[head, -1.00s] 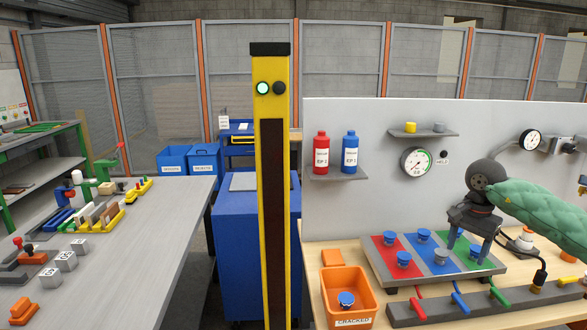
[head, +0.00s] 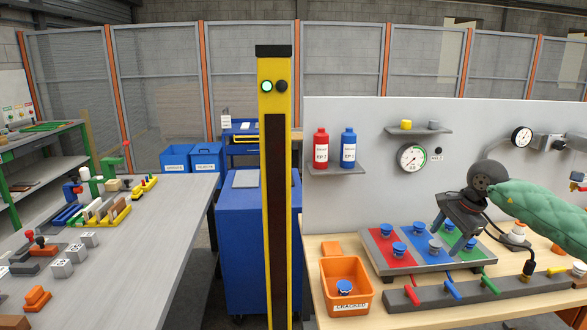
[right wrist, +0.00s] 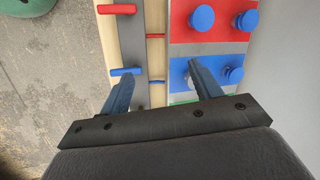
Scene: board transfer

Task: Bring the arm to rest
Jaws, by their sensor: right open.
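My right gripper (head: 449,235) reaches in from the right in the head view, on a green-sleeved arm. It is tilted, open and empty, with its fingers above the board (head: 376,262) of red, blue and green panels. The right wrist view also shows the open fingers (right wrist: 160,76) apart with nothing between them, one beside the blue panel's knobs. Blue knobs stand on the red panel (head: 380,240) and the other panels; one knob (head: 435,247) on the blue panel looks greyer. My left gripper is not in view.
An orange crate (head: 346,308) labelled CRACKED holds a blue knob (head: 344,287). A grey bar (head: 440,297) with coloured levers lies along the front. A yellow post (head: 275,180) stands left of the bench. A grey table (head: 150,235) with blocks is at far left.

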